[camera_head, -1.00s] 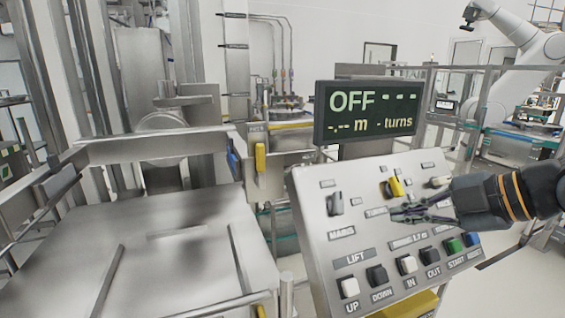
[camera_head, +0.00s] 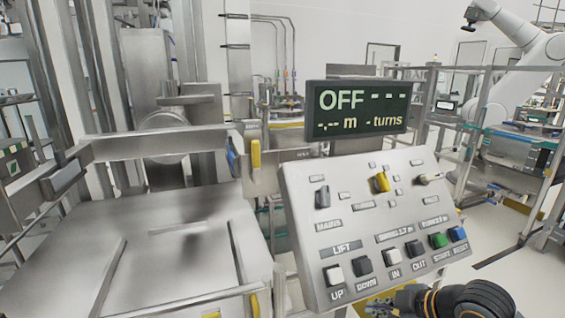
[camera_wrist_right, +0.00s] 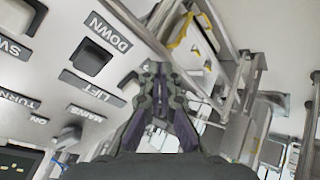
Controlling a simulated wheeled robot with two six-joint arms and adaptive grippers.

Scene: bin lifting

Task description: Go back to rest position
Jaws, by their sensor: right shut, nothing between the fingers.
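My right gripper (camera_head: 402,299) is low in the head view, at the lower edge of the control panel (camera_head: 350,215). In the right wrist view its fingers (camera_wrist_right: 155,72) are shut together with nothing between them, in front of the tilted panel (camera_wrist_right: 60,110). The panel's DOWN button (camera_wrist_right: 91,58) is to their left there. No contact with the panel can be made out. My left gripper is not in view.
The display (camera_head: 358,109) above the panel reads OFF. A metal bin-lifting frame with a flat plate (camera_head: 180,250) stands on the left. A white robot arm (camera_head: 520,70) and railings stand at the back right.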

